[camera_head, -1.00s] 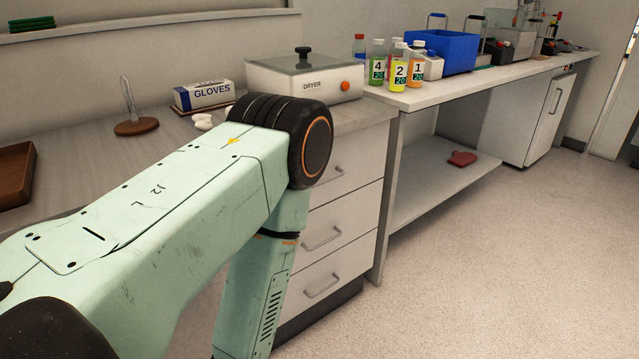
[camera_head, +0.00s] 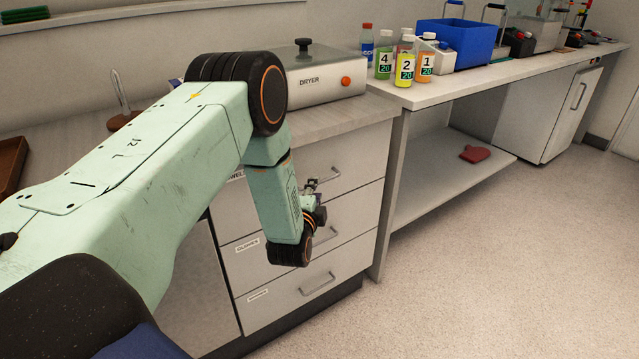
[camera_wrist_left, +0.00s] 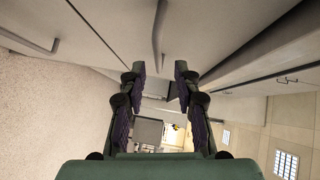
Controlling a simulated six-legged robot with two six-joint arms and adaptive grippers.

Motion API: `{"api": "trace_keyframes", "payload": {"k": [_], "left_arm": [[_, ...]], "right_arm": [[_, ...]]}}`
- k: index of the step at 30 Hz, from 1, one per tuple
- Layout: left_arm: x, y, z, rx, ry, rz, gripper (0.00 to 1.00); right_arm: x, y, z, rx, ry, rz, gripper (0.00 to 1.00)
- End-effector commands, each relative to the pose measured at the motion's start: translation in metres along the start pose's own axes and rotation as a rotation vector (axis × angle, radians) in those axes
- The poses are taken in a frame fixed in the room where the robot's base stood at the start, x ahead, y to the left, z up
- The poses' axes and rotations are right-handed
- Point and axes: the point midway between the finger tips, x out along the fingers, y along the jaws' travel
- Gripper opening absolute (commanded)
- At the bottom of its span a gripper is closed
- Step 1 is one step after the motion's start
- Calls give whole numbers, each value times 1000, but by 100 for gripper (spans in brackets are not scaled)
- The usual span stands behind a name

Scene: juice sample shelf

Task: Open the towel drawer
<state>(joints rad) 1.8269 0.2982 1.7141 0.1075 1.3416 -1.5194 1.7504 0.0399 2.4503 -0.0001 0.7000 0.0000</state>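The towel drawer (camera_head: 355,150) is the top one of three in the white cabinet, and it is shut. Its label (camera_head: 236,176) is partly hidden by my arm, with only the ending readable. Its bar handle (camera_head: 331,177) shows just right of my left gripper (camera_head: 312,184), which is small and partly hidden by its wrist in the head view. In the left wrist view, the gripper (camera_wrist_left: 156,73) is open, its fingers apart with nothing between them. A bar handle (camera_wrist_left: 158,38) lies beyond the fingertips there, roughly in line with the gap. My right gripper is not in view.
Two lower drawers (camera_head: 345,222) with bar handles are shut. A dryer (camera_head: 322,84) stands on the counter above. Numbered bottles (camera_head: 405,68) and a blue crate (camera_head: 462,40) stand on the right bench. The floor (camera_head: 480,250) right of the cabinet is clear.

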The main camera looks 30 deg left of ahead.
Motion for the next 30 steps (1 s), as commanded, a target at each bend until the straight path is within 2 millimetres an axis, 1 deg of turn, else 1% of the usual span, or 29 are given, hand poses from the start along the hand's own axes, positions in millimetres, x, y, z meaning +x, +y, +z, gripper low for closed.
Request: {"api": "trace_keyframes", "payload": {"k": [1,3,9,15,22,23,30], "left_arm": [[9,2,1,-1,0,-4,32],[20,2,1,-1,0,-2,32],[44,3,2,-2,0,0,32],[55,2,0,-2,1,3,32],[57,1,-1,-2,1,3,32],[57,1,-2,-2,1,3,31],[57,1,-2,-2,1,3,10]], "right_arm": [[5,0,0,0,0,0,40],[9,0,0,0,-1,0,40],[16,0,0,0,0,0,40],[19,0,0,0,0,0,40],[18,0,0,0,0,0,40],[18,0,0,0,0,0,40],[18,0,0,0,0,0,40]]}}
